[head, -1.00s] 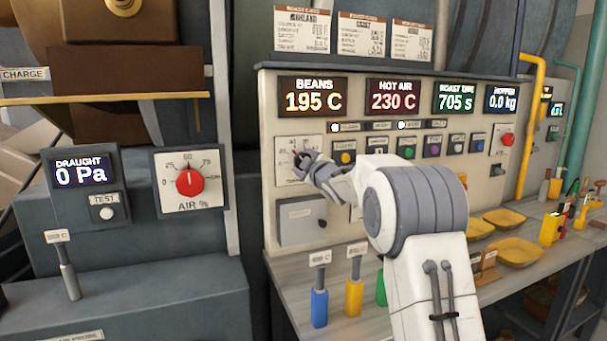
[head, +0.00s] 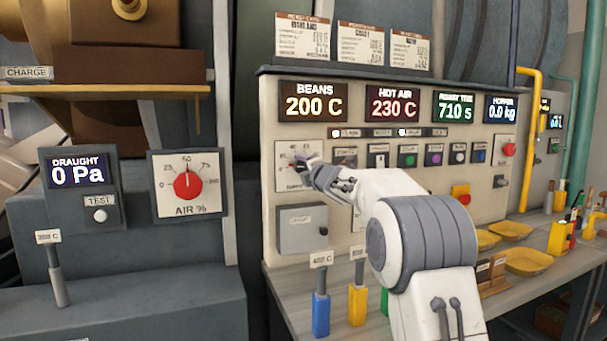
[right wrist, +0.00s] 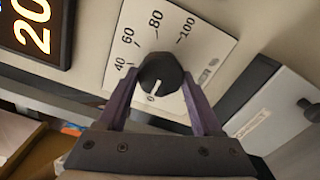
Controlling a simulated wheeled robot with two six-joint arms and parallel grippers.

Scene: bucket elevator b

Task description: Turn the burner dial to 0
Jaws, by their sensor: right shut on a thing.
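The burner dial is a black knob (right wrist: 160,73) with a white pointer line, on a white scale plate (right wrist: 190,40) in the right wrist view. The pointer line aims down, slightly left, in that view, away from 60 and 80. My right gripper (right wrist: 161,78) has its purple fingers on both sides of the knob, shut on it. In the head view, the right gripper (head: 308,168) covers much of the plate (head: 284,150). My left gripper is not in view.
A red air dial (head: 187,185) at left points near 50. Coloured buttons (head: 408,158) line the panel right of my gripper. A grey box (head: 300,232) sits below the plate. Coloured-handled tools (head: 320,312) stand on the bench near my right arm.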

